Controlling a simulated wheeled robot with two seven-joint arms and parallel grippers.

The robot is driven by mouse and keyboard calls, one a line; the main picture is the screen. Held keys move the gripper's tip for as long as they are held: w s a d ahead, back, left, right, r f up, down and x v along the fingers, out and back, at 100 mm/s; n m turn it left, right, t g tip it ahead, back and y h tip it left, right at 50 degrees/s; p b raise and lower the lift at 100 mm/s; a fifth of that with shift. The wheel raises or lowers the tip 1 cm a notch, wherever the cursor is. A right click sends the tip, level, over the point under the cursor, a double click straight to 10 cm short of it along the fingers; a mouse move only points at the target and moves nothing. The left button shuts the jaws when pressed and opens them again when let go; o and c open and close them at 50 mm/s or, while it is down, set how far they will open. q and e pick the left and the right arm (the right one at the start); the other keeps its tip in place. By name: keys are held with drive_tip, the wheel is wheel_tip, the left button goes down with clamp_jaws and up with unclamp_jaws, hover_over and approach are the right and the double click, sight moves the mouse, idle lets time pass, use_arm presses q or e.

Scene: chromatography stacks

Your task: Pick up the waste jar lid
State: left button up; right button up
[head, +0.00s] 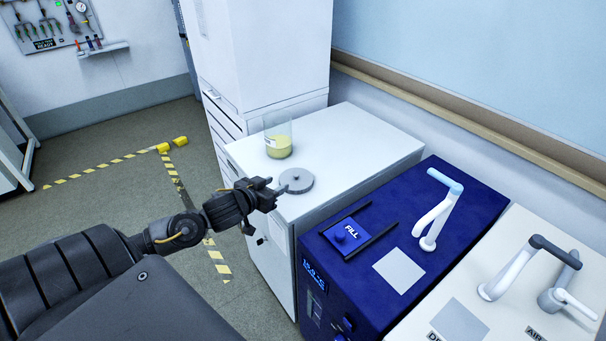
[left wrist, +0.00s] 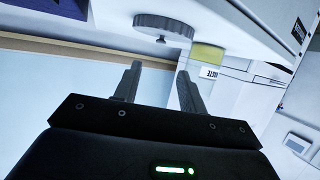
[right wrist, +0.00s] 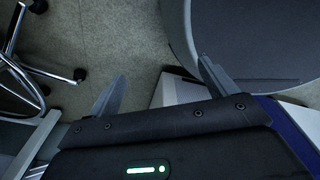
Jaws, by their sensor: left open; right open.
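The waste jar lid (head: 297,181) is a grey disc with a small knob on top, lying flat on the white cabinet top (head: 355,145). The glass waste jar (head: 278,136) stands open behind it, with yellow contents at the bottom. My left gripper (head: 271,190) is open and empty at the cabinet's near edge, close beside the lid in the head view. In the left wrist view the lid (left wrist: 163,27) shows upside down beyond the open fingers (left wrist: 160,82). My right gripper (right wrist: 160,85) is open and empty over the floor; it does not show in the head view.
A blue machine (head: 430,225) with a FILL panel and a white spout stands right of the cabinet. A white machine (head: 520,290) with taps is farther right. A tall white unit (head: 265,50) rises behind the jar. The cabinet top right of the lid is clear.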

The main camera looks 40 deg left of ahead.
sight(295, 175)
use_arm(q)
drive_tip(key=shift+w+a+f, duration=0.1)
drive_tip(key=shift+w+a, duration=0.1)
drive_tip(key=shift+w, duration=0.25)
drive_tip(key=x, duration=0.3)
drive_tip(key=shift+w+f, duration=0.2)
drive_tip(key=shift+w, duration=0.15)
drive_tip(key=shift+w+f, duration=0.15)
drive_tip(key=shift+p, duration=0.3)
drive_tip(key=p+x, duration=0.1)
drive_tip(key=x, duration=0.4)
drive_tip(key=shift+f, duration=0.2)
drive_tip(key=shift+c, duration=0.5)
clamp_jaws()
use_arm(e)
drive_tip(key=shift+s+a+r, duration=0.1)
drive_tip(key=shift+s+r, duration=0.35)
drive_tip(key=shift+r, duration=0.35)
